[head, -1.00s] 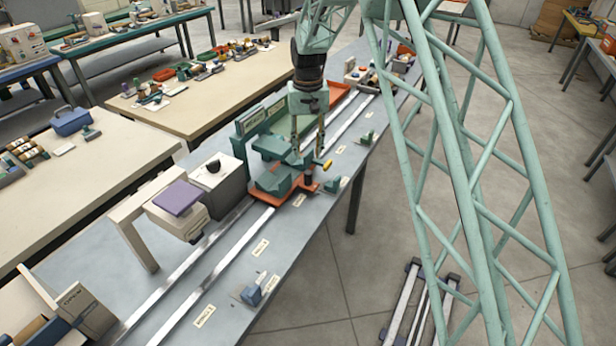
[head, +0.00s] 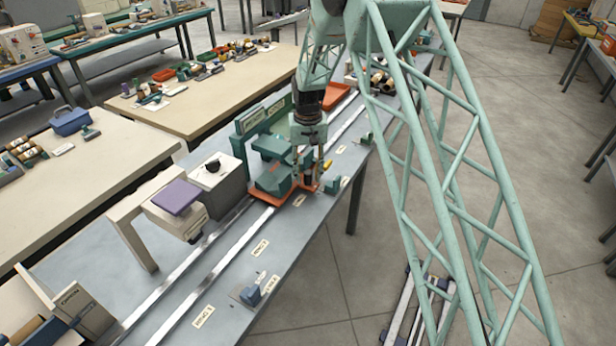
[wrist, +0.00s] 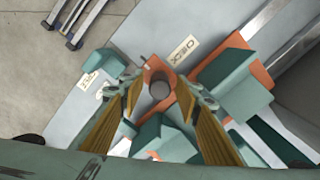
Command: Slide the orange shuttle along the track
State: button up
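The orange shuttle (head: 262,198) carries green blocks and sits across the two pale metal rails of the track (head: 232,235), near the middle of the bench. A round grey post (wrist: 158,90) stands up from a narrow orange part of the shuttle. My gripper (head: 309,178) is over that post, at the shuttle's right end. In the wrist view my gripper (wrist: 160,86) is open, with one yellow-padded finger on each side of the post and visible gaps between. In the head view the fingers partly hide the post.
A white box with a black knob (head: 216,172) and a unit with a purple top (head: 178,198) stand left of the rails. A green frame (head: 262,118) stands behind the shuttle. A small blue-grey stop (head: 250,294) is at the bench's near edge. The rails toward the near left look clear.

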jog(key=shift+f, duration=0.25)
grip_shut()
jog(key=shift+w, duration=0.15)
